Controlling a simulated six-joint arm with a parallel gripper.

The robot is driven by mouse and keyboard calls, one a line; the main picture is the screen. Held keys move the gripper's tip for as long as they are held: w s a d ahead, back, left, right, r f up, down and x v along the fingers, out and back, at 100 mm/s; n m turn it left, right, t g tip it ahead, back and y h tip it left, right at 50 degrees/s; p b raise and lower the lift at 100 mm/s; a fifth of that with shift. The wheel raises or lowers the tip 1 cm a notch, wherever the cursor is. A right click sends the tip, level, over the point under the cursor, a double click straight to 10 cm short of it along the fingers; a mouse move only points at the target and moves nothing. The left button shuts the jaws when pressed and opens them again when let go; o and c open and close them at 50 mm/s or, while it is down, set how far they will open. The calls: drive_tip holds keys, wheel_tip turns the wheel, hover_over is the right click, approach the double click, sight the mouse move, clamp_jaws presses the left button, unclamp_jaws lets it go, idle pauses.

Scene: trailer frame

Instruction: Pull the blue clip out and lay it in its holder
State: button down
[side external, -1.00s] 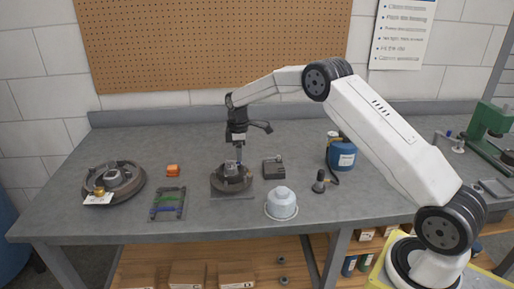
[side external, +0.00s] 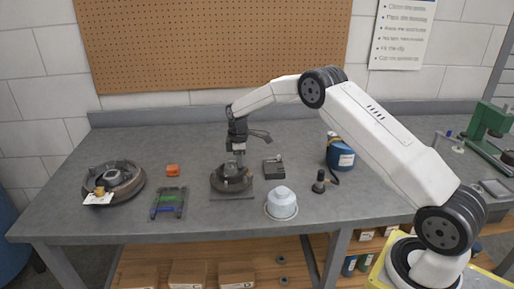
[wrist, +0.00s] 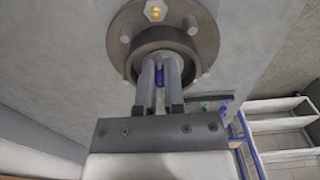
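The blue clip (wrist: 160,78) shows as a small blue piece at the hub of the dark round drum (wrist: 203,42) in the wrist view. My gripper (wrist: 160,65) has its two fingers on either side of it, with a narrow gap between them. Whether the fingers press on the clip is hard to see. In the side view my gripper (side external: 236,161) points down into the middle of the drum (side external: 231,184), and the clip is hidden there. A dark rack with green and blue bars (side external: 168,203), possibly the holder, lies left of the drum.
Another drum assembly (side external: 113,183) lies at the left. An orange block (side external: 172,170) is behind the rack. A dark box (side external: 273,168), a white-blue domed container (side external: 282,202), a small dark knobbed part (side external: 319,183) and a blue canister (side external: 340,155) stand to the right. The front left bench is clear.

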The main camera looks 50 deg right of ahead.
drive_tip(key=shift+s+d+r, duration=0.4)
drive_tip(key=shift+s+d, duration=0.05)
drive_tip(key=shift+d, duration=0.25)
idle(0.9)
drive_tip(key=shift+s+d, duration=0.5)
drive_tip(key=shift+s, duration=0.05)
idle(0.6)
drive_tip(key=shift+s+d+f, duration=0.1)
drive_tip(key=shift+s+d, duration=0.4)
drive_tip(key=shift+s, duration=0.2)
idle(0.8)
idle(0.4)
drive_tip(key=shift+r, duration=2)
drive_tip(key=s+d+f, duration=0.1)
drive_tip(key=d, duration=0.2)
drive_tip(key=s+d+f, duration=0.1)
drive_tip(key=s+d, duration=0.1)
drive_tip(key=d, duration=0.1)
drive_tip(key=s+d+f, duration=0.1)
drive_tip(key=d, duration=0.3)
drive_tip(key=shift+s+f, duration=0.25)
drive_tip(key=shift+s, duration=0.05)
